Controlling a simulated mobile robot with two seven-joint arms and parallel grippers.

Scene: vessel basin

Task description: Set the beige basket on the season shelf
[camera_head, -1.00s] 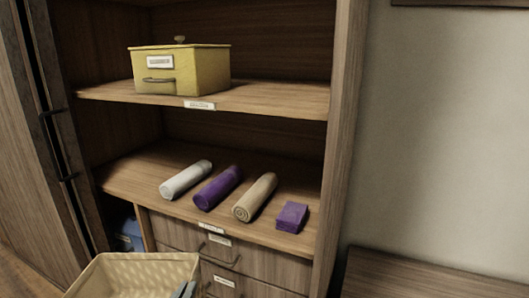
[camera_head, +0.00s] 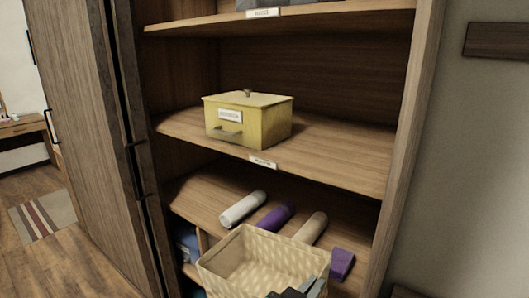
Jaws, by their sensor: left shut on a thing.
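The beige basket (camera_head: 222,262) is woven, open-topped and looks empty, at the bottom centre of the head view. My left gripper (camera_head: 300,291) shows dark at the bottom edge and is shut on the basket's near right rim. The basket is held in front of the lower shelf. The shelf above it (camera_head: 345,160) carries a small label (camera_head: 263,161) on its front edge, too blurred to read. Which shelf is the season shelf cannot be told. My right gripper is not in view.
A yellow lidded box (camera_head: 262,125) stands on the middle shelf, with bare board to its right. On the lower shelf lie a white roll (camera_head: 243,208), a purple roll (camera_head: 274,217), a beige roll (camera_head: 311,228) and a purple block (camera_head: 342,263). An upper shelf (camera_head: 330,15) shows at the top.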

